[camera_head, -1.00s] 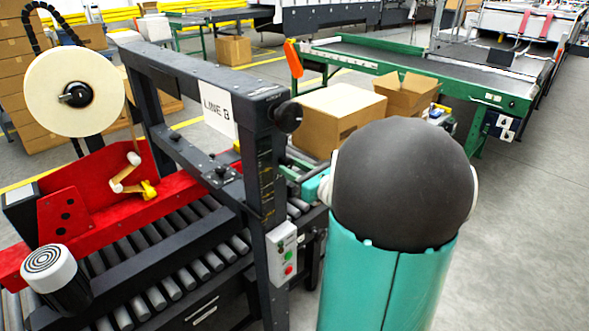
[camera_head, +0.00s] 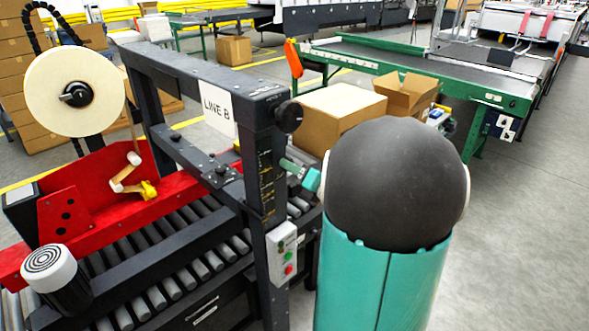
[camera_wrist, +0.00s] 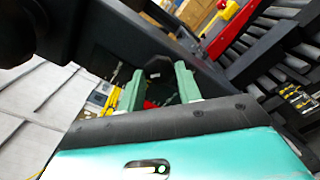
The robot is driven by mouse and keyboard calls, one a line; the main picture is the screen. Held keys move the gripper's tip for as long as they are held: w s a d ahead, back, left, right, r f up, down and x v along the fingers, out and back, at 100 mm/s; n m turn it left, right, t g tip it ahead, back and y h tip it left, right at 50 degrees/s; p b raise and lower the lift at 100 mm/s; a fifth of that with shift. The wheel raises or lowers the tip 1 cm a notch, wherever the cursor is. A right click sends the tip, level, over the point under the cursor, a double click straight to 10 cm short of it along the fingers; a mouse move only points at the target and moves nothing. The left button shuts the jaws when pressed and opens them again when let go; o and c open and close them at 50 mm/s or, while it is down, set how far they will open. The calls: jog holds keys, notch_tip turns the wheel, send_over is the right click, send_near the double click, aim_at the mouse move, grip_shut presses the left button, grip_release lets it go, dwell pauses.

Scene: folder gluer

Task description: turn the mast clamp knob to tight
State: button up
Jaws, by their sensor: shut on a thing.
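The mast clamp knob is a small dark, faceted knob (camera_wrist: 158,69) in the wrist view, on the side of the black mast (camera_head: 262,170). My gripper (camera_wrist: 160,82) has its two pale green fingers on either side of this knob and is shut on it. In the head view my gripper (camera_head: 285,163) reaches the mast's right side, below a larger black round knob (camera_head: 289,116). The gripped knob is hidden there by the fingers and the mast. I cannot read the knob's setting.
A control box (camera_head: 282,252) with coloured buttons is on the mast below my gripper. A roller conveyor (camera_head: 170,280) runs behind the mast. Cardboard boxes (camera_head: 340,112) stand beyond. Grey floor at the right is clear.

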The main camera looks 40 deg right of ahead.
jog(key=m, duration=0.9)
jog(key=shift+m, duration=0.3)
dwell(0.3)
jog(key=o, duration=1)
jog(key=shift+c, duration=0.2)
jog(key=s, duration=1.3)
jog(key=shift+s+d, duration=0.2)
jog(key=shift+s, duration=0.2)
